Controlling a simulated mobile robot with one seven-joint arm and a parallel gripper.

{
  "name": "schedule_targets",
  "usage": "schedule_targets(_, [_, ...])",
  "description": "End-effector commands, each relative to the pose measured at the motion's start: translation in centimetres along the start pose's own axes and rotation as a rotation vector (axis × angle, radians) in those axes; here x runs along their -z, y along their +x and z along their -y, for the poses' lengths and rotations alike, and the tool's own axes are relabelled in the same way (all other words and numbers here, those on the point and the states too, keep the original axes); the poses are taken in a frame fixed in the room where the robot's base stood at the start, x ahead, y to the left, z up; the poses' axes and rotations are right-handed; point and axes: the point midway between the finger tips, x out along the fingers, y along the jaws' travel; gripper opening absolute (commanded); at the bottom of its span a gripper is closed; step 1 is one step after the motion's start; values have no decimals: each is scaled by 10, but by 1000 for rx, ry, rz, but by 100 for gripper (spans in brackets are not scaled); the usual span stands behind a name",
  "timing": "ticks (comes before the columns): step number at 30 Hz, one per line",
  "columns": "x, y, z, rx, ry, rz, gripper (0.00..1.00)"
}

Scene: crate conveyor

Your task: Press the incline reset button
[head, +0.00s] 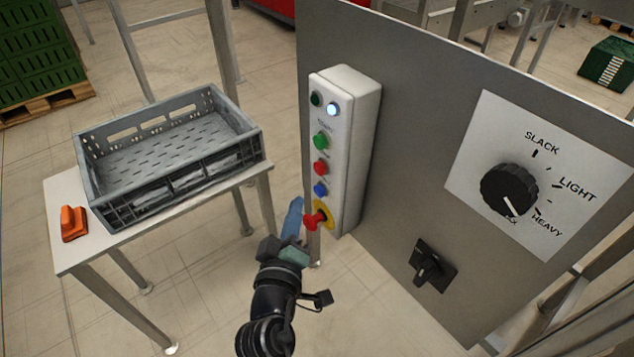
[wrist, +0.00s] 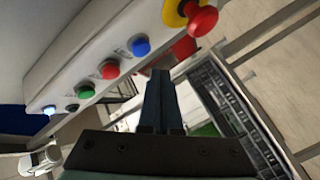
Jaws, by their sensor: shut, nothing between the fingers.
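A white control box (head: 350,130) is mounted on a grey panel. It carries a dark green button or lamp and a lit white-blue lamp (head: 333,109) at the top. Below are a green button (head: 321,140), a red button (head: 320,167), a blue button (head: 320,189) and a red mushroom button on a yellow ring (head: 316,219). The small labels are unreadable, so I cannot tell which one is the incline reset. My gripper (head: 294,210) is shut and empty, beside the box's lower end. In the wrist view its fingertips (wrist: 161,75) are near the blue button (wrist: 139,47), apparently apart from it.
A grey crate (head: 170,190) stands on a small table (head: 64,245) at the left, beside an orange object (head: 73,223). The panel holds a SLACK/LIGHT/HEAVY dial (head: 509,189) and a black rotary switch (head: 432,265).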

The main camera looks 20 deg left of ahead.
Motion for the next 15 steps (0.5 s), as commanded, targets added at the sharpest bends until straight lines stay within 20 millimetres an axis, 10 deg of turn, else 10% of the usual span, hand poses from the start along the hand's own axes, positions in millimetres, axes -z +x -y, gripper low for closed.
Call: schedule_targets(15, [-8,11,-8,-1,0,-1,0])
